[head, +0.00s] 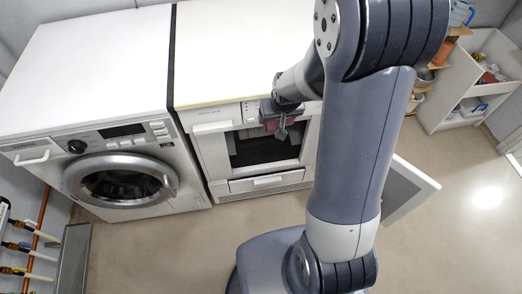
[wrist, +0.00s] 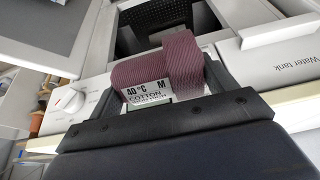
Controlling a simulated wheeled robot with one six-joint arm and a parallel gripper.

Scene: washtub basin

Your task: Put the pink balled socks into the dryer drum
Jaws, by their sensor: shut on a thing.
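The pink balled socks (wrist: 183,62) are a dusky pink ribbed bundle with a white label reading 40 °C, M, cotton. My gripper (wrist: 166,72) is shut on them, a dark finger on each side. In the head view my gripper (head: 279,121) and the socks (head: 270,123) are at the upper front of the dryer (head: 212,150), in front of its panel. The dryer drum (head: 262,150) shows as a dark opening below them. In the wrist view the perforated drum (wrist: 158,14) lies beyond the socks. The drum's inside is mostly hidden.
The open dryer door (head: 405,190) stands out to the right, partly behind my arm. A washing machine (head: 120,180) with its round door shut stands to the left. A white shelf unit (head: 470,80) is at the far right. The floor in front is clear.

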